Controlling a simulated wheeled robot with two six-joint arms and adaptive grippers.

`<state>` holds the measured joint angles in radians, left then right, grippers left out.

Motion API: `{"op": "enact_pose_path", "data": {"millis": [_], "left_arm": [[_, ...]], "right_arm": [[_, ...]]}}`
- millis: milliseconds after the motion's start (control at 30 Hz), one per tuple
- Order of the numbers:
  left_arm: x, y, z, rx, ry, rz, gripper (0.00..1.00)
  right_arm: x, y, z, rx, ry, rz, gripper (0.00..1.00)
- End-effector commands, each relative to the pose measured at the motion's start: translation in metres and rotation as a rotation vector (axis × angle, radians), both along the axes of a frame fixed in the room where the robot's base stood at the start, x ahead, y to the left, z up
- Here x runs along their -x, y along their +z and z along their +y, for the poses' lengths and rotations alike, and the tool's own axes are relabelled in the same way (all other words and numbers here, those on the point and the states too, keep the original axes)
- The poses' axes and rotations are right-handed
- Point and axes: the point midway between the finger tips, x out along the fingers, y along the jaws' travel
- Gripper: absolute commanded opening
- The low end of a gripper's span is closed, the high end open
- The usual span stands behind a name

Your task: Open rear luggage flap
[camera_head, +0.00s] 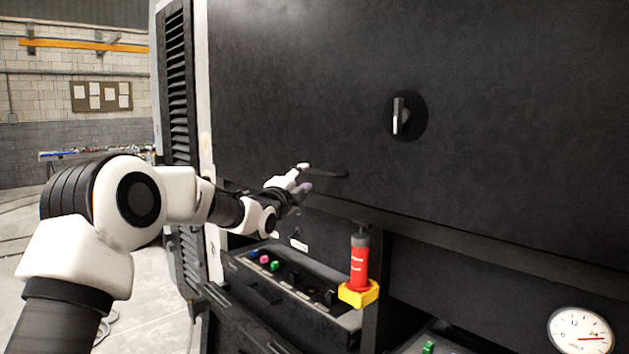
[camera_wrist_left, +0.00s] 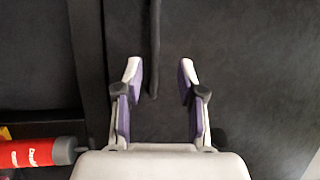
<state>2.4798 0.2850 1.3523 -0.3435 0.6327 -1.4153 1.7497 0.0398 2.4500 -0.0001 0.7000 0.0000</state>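The luggage flap (camera_head: 480,130) is a large dark panel that fills the upper right of the head view, with its lower edge above an open bay. A thin dark handle bar (camera_head: 328,174) stands out near its lower left. A round black latch with a silver turn lever (camera_head: 400,116), lever upright, sits higher on the panel. My left gripper (camera_head: 304,177) is open at the left end of the handle bar. In the left wrist view the bar (camera_wrist_left: 154,45) ends between the two spread fingers, with gaps on both sides. My right gripper is not in view.
Below the flap sits a dark control box (camera_head: 290,290) with coloured buttons. A red cylinder (camera_head: 359,262) stands in a yellow holder beside it. A round gauge (camera_head: 580,332) is at lower right. A louvred panel (camera_head: 178,95) stands left; open floor lies beyond.

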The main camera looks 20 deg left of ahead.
Motion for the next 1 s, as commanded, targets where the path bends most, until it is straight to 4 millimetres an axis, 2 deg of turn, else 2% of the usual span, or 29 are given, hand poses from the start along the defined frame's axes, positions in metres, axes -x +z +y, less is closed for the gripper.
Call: {"op": "enact_pose_path", "data": {"millis": [200, 333, 500, 700, 733, 800, 833, 1000], "left_arm": [[-0.039, 0.010, 0.000, -0.002, 0.000, 0.005, 0.39], [-0.060, 0.012, 0.000, -0.001, -0.001, 0.005, 0.39], [-0.071, 0.010, -0.001, 0.000, -0.001, 0.006, 0.39], [-0.072, 0.009, -0.001, 0.001, -0.002, 0.006, 0.39], [-0.072, 0.009, -0.001, 0.001, -0.002, 0.006, 0.32], [-0.072, 0.009, -0.001, 0.001, -0.002, 0.006, 0.07], [-0.072, 0.009, -0.001, 0.001, -0.002, 0.006, 0.00], [-0.072, 0.009, -0.001, 0.002, -0.002, 0.007, 0.00]], "right_arm": [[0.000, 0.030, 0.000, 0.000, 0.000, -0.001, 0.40], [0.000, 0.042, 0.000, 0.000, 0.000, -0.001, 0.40], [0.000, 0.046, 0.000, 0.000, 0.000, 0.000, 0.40], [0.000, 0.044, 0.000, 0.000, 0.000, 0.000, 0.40], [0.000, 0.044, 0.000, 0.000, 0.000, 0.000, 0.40], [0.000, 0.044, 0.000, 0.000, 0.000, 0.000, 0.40], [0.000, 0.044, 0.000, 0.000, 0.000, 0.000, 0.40], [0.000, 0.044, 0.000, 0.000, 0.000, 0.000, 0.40]]}}
